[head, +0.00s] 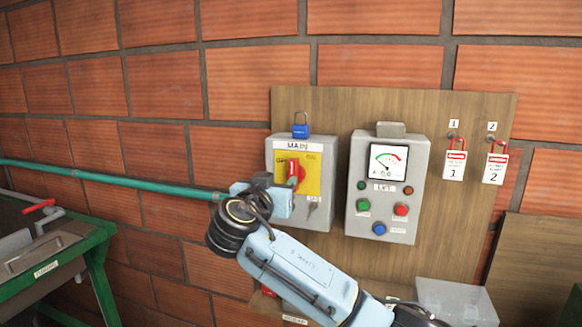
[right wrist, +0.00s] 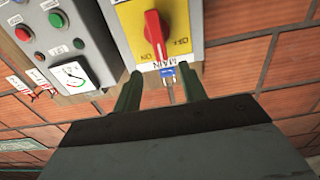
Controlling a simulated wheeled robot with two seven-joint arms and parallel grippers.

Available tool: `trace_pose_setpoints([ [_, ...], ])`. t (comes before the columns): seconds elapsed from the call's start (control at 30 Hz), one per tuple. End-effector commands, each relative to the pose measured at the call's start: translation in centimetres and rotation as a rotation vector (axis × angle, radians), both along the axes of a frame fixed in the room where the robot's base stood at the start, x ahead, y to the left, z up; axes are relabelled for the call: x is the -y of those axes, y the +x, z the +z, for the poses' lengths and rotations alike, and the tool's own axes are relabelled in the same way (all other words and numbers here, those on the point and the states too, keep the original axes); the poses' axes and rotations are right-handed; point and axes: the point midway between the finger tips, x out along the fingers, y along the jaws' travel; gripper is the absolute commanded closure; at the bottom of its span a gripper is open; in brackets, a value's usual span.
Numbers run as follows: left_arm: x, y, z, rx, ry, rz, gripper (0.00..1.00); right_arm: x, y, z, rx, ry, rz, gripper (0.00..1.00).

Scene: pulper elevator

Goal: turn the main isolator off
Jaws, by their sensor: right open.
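The main isolator is a grey box (head: 318,207) labelled MAIN, with a yellow plate (head: 312,183) and a red rotary handle (head: 296,171). The handle looks close to upright. The right wrist view shows the red handle (right wrist: 155,30) and the yellow plate (right wrist: 179,22) upside down, with ON lettering on the plate. My right gripper (head: 290,184) is in front of the box's lower left part. In the right wrist view its two fingers (right wrist: 160,88) are apart and empty, with the handle beyond their tips. Contact cannot be told. My left gripper is out of view.
A blue padlock (head: 301,129) sits on top of the box. A control box (head: 382,220) with a meter and buttons is close on the right. Two red padlocks with tags (head: 454,165) (head: 496,167) hang farther right. A green pipe (head: 120,178) runs along the wall at left.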

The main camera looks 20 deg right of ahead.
Motion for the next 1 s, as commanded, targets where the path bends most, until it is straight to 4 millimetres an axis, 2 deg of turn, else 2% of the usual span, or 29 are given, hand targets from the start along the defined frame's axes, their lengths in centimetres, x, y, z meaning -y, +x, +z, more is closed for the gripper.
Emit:
trace_pose_setpoints([
  [0.03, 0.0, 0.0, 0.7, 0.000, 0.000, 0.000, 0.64, 0.9, 1.0, 0.4, -0.001, -0.004, -0.006, 0.58],
  [0.2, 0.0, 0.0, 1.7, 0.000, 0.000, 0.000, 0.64, 2.7, 3.9, 0.3, -0.002, -0.003, -0.003, 0.58],
  [0.4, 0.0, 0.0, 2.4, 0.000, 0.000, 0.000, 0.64, 4.3, 6.2, 0.1, -0.004, -0.002, -0.002, 0.58],
  [0.6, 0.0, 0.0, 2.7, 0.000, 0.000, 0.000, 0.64, 5.0, 7.3, 0.0, -0.002, -0.001, 0.000, 0.58],
  [0.93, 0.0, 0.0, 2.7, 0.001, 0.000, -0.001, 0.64, 5.1, 7.5, -0.1, -0.002, 0.000, 0.000, 0.58],
  [1.0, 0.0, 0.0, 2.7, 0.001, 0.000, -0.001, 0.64, 5.1, 7.5, -0.1, -0.002, 0.000, 0.000, 0.67],
])
